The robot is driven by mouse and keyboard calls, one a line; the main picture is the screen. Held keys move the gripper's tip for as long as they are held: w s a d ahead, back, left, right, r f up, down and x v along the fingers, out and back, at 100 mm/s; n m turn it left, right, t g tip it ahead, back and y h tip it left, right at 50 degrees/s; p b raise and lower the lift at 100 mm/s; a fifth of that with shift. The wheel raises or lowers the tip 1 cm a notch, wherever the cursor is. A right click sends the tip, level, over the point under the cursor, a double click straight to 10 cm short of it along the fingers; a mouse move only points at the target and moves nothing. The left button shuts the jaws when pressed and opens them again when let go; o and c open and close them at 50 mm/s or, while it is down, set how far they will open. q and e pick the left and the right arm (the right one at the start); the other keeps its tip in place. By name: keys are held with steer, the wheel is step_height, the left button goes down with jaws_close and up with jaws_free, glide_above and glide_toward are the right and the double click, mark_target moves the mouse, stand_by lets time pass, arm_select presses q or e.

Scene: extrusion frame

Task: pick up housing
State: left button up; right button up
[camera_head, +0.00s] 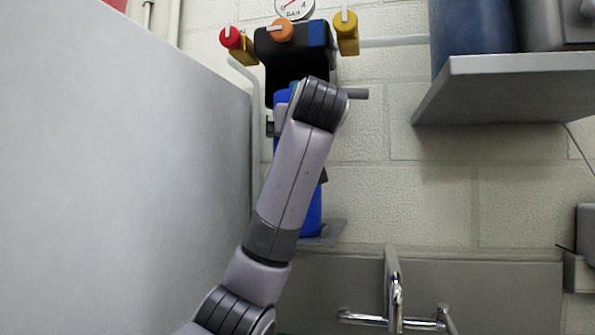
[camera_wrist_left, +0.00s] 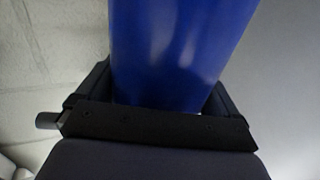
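The blue cylindrical housing (camera_head: 313,212) stands upright against the wall in the head view, below a black filter head (camera_head: 290,62). My left arm hides much of its middle. In the left wrist view the housing (camera_wrist_left: 178,50) fills the space between the fingers of my left gripper (camera_wrist_left: 162,92). The fingers lie close against both sides of it and appear shut on it. Whether the housing's top is joined to the black head is hidden in these views. My right gripper is not in view.
Above are a red knob (camera_head: 231,38), an orange knob (camera_head: 281,30), a yellow valve (camera_head: 347,33) and a gauge (camera_head: 294,8). A large grey panel (camera_head: 110,180) stands close on the left. A grey shelf (camera_head: 505,88) juts out at right. A metal faucet (camera_head: 394,290) is below.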

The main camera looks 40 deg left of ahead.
arm_select(q)
steer(key=shift+r, duration=0.25)
